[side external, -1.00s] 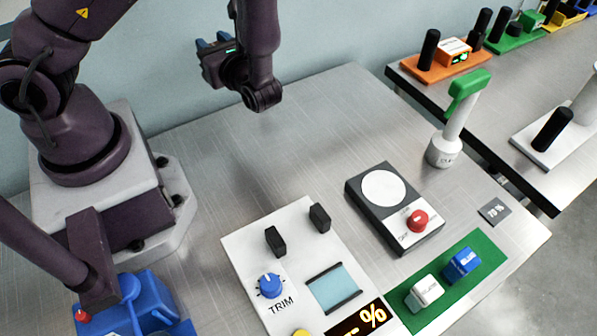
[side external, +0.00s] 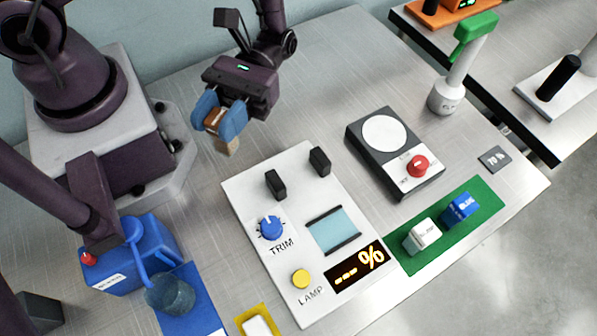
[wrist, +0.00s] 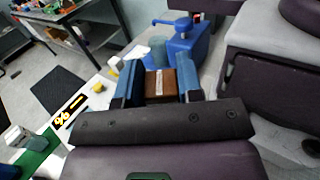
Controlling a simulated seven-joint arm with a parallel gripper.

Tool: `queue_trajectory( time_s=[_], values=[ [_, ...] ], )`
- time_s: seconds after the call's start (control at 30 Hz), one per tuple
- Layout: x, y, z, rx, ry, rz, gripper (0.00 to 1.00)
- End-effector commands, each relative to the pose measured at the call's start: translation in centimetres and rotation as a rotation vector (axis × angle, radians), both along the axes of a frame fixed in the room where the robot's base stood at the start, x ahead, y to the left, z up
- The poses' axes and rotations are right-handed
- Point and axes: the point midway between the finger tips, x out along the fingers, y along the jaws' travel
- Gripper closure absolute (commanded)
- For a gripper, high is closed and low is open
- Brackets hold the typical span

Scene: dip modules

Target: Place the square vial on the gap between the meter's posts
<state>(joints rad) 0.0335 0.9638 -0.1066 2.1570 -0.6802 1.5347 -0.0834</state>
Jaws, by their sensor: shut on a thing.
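The square vial, a brown block (wrist: 160,86), is between the blue fingers of my gripper (side external: 218,120). My gripper is shut on it and holds it above the bench, left of the meter (side external: 247,190). In the side view its lighter lower end (side external: 229,147) points down. The meter is a white panel with two upright black posts, the left post (side external: 275,184) and the right post (side external: 320,160). The gap between them (side external: 298,173) is empty. The meter has a blue TRIM knob (side external: 271,228), a yellow LAMP button (side external: 302,278) and a display with a percent sign (side external: 358,266).
A green mat (side external: 442,237) bears a white block (side external: 422,235) and a blue block (side external: 460,208). A dark device with a white disc (side external: 384,133) stands behind them. A blue dispenser with a cup (side external: 170,294) is at the front left. Bare bench lies behind the meter.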

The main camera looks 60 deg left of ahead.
Motion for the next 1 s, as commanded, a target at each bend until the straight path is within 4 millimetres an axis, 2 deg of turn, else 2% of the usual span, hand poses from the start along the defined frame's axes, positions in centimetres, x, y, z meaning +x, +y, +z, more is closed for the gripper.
queue_trajectory(
  time_s=[0.1, 0.2, 0.4, 0.53, 0.7, 0.87, 1.0],
  values=[
    [2.5, -3.2, 0.7, -0.001, -0.002, 0.205, 0.94],
    [4.5, -5.2, 1.2, -0.001, -0.002, 0.351, 0.94],
    [7.5, -7.0, 1.9, 0.000, -0.001, 0.542, 0.94],
    [8.2, -7.4, 1.2, 0.002, 0.003, 0.587, 0.94],
    [8.2, -7.4, -1.4, 0.003, 0.002, 0.590, 0.94],
    [8.2, -7.4, -2.8, 0.001, 0.001, 0.590, 0.94],
    [8.2, -7.4, -4.8, 0.002, 0.002, 0.589, 0.94]
  ],
)
